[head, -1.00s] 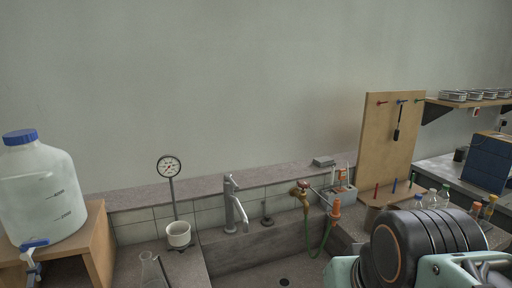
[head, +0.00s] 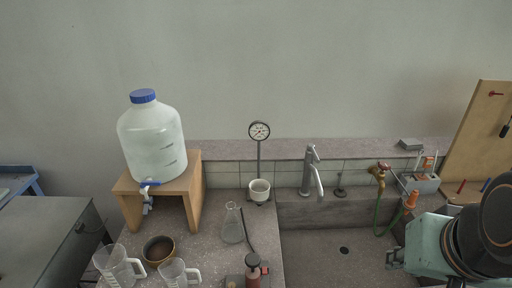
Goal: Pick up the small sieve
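A small round vessel with a tan rim and dark brown inside (head: 158,250) stands on the bench at the lower left, between two clear jugs. It may be the small sieve, but I cannot make out any mesh. My arm, with pale green links and a black joint, shows at the lower right, far from this vessel. A small grey metal part (head: 396,258) at the left end of the green link may belong to my gripper. Its fingers are not clear, and nothing held shows there.
Clear jugs (head: 117,266) (head: 178,274), a glass flask (head: 232,226) and a red-and-black bottle (head: 253,270) crowd the left bench. A large water carboy (head: 152,140) stands on a wooden stand (head: 192,190). A gauge (head: 259,131) stands behind. The sink (head: 340,215) and tap (head: 313,172) are right of centre.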

